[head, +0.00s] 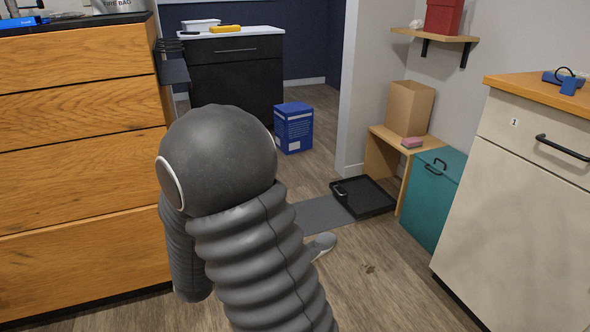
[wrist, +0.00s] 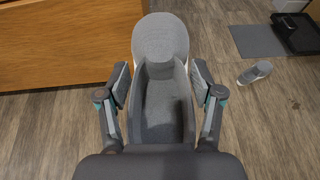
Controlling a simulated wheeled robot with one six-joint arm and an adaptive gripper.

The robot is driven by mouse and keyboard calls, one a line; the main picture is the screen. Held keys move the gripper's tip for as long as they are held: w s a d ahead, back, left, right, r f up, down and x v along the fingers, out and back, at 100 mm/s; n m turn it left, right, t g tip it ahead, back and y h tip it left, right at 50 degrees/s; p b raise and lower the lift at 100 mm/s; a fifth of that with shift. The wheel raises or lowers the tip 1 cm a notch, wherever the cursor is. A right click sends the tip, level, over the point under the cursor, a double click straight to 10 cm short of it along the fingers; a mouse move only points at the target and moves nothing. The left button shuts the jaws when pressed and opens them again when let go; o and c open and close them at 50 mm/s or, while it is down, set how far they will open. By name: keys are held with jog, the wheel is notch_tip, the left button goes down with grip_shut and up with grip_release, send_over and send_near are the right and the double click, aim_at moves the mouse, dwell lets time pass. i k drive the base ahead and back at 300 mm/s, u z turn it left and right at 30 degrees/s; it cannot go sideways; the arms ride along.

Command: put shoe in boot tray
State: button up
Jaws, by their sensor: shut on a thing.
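My gripper (wrist: 160,97) is shut on a grey shoe (wrist: 161,40) in the wrist view, with one finger on each side of it and the toe pointing away. The held shoe is above the floor. In the head view my own arm hides the gripper and this shoe. A second grey shoe (head: 321,245) lies on the wood floor, partly behind my arm; it also shows in the wrist view (wrist: 255,73). The black boot tray (head: 375,199) lies on the floor beyond it and shows at the right edge of the wrist view (wrist: 299,42). A small object lies in its left corner.
A grey mat (head: 322,215) lies left of the tray. A teal box (head: 432,201) and wooden bench (head: 379,160) stand right of and behind the tray. Wooden drawers (head: 80,150) stand at left, a white cabinet (head: 515,190) at right. Floor between them is mostly clear.

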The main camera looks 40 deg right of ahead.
aim_at(353, 187)
jog(key=k, duration=0.65)
jog(key=z, duration=0.65)
jog(key=i, duration=0.9)
jog(key=z, duration=0.55)
jog(key=i, duration=1.45)
jog(key=u, duration=0.5)
